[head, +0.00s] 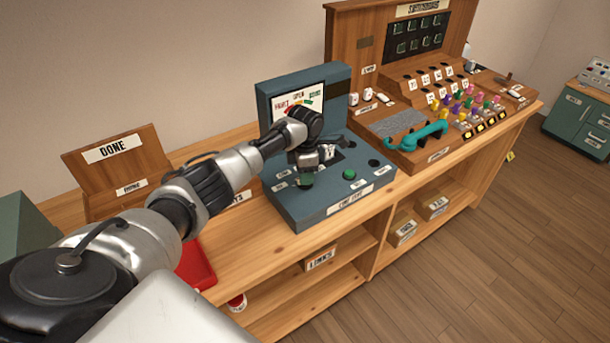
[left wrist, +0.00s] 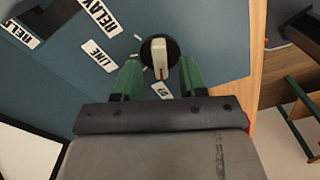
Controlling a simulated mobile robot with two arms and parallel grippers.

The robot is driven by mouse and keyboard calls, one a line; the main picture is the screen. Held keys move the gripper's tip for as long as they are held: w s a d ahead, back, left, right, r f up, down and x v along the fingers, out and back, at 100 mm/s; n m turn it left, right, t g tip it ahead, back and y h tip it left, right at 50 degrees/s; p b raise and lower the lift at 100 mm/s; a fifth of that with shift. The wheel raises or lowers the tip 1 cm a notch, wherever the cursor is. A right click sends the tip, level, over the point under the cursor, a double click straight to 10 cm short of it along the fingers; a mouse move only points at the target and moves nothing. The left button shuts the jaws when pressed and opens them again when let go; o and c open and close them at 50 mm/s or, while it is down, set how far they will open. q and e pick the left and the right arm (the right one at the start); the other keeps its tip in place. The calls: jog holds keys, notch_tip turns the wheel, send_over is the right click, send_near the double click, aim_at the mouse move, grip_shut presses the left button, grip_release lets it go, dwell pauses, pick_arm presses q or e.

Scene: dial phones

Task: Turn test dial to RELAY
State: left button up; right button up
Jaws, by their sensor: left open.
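The test dial (left wrist: 158,48) is a round black knob with a white bar across it. A red mark shows on the bar's end nearest my gripper, by a small label (left wrist: 163,90) that I cannot read surely. A LINE label (left wrist: 100,53) and a RELAY label (left wrist: 103,17) lie to its left and upper left. My left gripper (left wrist: 160,66) is open, its green fingers on either side of the dial; contact cannot be told. In the head view my left gripper (head: 306,178) is low over the blue test set (head: 290,212) and hides the dial. My right gripper is not in view.
A green button (head: 349,174) and a black knob (head: 374,162) sit on the same panel. The upright meter panel (head: 265,103) stands behind my gripper. A teal handset (head: 420,135) lies on the switchboard to the right. A wooden DONE box (head: 120,170) is at left.

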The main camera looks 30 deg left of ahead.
pick_arm(q)
jog(key=shift+f, duration=0.85)
